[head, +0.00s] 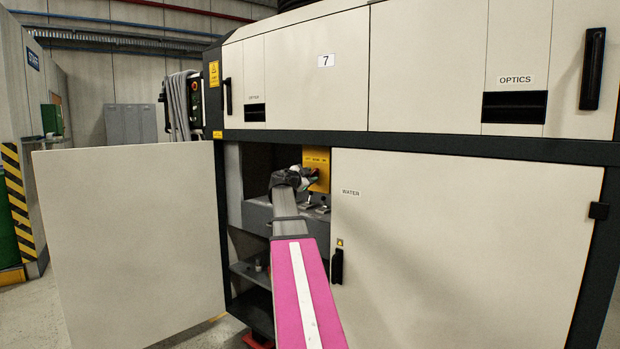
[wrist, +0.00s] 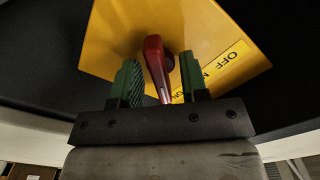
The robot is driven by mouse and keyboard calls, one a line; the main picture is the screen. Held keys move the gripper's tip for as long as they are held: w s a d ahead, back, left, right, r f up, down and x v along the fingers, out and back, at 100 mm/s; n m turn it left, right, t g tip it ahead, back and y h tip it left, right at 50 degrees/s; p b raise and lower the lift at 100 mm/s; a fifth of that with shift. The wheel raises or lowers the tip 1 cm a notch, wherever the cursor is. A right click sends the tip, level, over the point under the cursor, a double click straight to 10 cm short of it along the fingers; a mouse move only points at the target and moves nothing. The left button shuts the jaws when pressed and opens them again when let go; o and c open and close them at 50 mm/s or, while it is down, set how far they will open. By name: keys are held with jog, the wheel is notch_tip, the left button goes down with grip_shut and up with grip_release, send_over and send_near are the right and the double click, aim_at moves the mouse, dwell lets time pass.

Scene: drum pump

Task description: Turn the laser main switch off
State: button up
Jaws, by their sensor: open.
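The laser main switch is a red rotary handle (wrist: 157,66) on a yellow plate (wrist: 195,35), close up in the wrist view. The plate carries a label reading OFF at its upper end and apparently ON lower down, partly hidden. My gripper (wrist: 160,82) is open, with one green-padded finger on each side of the red handle; I cannot tell whether either finger touches it. In the head view the yellow plate (head: 316,160) shows inside the open lower compartment, and my gripper (head: 308,178) is in front of it, hiding the handle.
The open cabinet door (head: 130,240) stands to the left of the compartment. The closed WATER door (head: 460,250) is on the right, with a black handle (head: 337,266) near my arm. A grey ledge (head: 257,215) lies below my gripper inside the compartment.

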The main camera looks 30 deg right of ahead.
jog(key=shift+d, duration=0.1)
jog(key=c, duration=0.6)
jog(key=shift+c, duration=0.2)
jog(key=shift+n, duration=0.3)
jog(key=n, duration=0.3)
jog(key=shift+n, duration=0.4)
jog(key=n, duration=0.4)
jog(key=shift+s+f+n, duration=0.1)
jog(key=shift+s+n, duration=0.05)
jog(key=shift+n, duration=0.15)
jog(key=n, duration=0.4)
jog(key=shift+d, duration=0.1)
jog(key=n, duration=0.4)
jog(key=shift+s+n, duration=0.15)
jog(key=shift+n, duration=0.45)
